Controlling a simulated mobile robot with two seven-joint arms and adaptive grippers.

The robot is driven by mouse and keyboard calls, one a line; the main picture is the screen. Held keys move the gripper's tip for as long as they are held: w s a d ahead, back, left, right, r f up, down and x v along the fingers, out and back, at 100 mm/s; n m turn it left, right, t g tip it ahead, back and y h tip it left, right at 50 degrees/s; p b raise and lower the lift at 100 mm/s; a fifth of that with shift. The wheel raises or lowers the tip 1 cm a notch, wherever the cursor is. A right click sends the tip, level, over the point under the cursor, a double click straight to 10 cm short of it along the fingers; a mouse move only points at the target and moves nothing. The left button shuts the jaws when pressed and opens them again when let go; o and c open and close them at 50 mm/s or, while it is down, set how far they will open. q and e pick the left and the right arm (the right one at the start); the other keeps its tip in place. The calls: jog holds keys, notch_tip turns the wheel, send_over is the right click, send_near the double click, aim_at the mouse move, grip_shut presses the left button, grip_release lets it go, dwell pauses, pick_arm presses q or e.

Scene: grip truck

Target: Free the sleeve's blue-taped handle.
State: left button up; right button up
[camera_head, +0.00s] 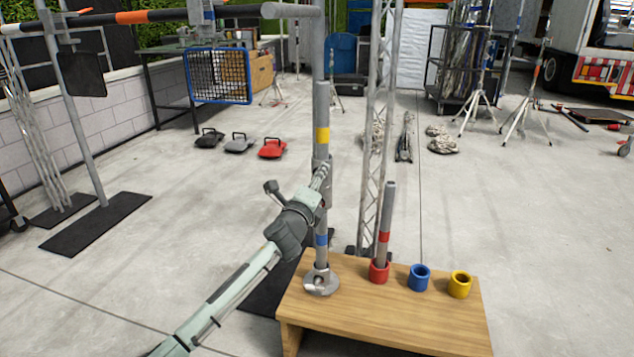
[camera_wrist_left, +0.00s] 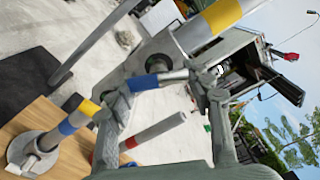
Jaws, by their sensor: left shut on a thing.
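A grey upright post stands in a round metal foot (camera_head: 321,283) on the wooden bench, with a yellow band (camera_head: 322,136) high up and a blue band (camera_head: 321,240) low down. A grey sleeve (camera_wrist_left: 152,62) surrounds the post at mid height. A short handle with blue tape (camera_wrist_left: 144,83) shows at the sleeve in the left wrist view. My left gripper (camera_head: 319,184), also in the left wrist view (camera_wrist_left: 163,95), is shut on this handle, its fingers near both ends. The fingers partly hide the handle and sleeve. My right gripper is not in view.
The wooden bench (camera_head: 390,320) carries a red cup (camera_head: 379,272) holding a red-banded rod (camera_head: 387,215), an empty blue cup (camera_head: 419,278) and an empty yellow cup (camera_head: 459,284). A lattice truss (camera_head: 370,185) stands behind. Open concrete floor lies to the left.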

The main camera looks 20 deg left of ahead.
pick_arm(q)
jog(key=n, duration=0.2)
jog(key=shift+n, duration=0.4)
jog(key=shift+r+n, duration=0.1)
jog(key=shift+n, duration=0.8)
jog(key=n+p, duration=0.1)
jog(key=n, duration=0.4)
jog(key=shift+r, duration=0.15)
jog(key=shift+r+n+p, duration=0.1)
jog(key=shift+n+p, duration=0.4)
jog(key=shift+n, duration=0.6)
jog(key=shift+n+p, duration=0.3)
jog(key=shift+n, duration=0.7)
jog(key=n+p, duration=0.1)
jog(key=n, duration=0.2)
jog(key=shift+a, duration=0.1)
jog(key=shift+n+p, duration=0.4)
jog(key=shift+n, duration=0.6)
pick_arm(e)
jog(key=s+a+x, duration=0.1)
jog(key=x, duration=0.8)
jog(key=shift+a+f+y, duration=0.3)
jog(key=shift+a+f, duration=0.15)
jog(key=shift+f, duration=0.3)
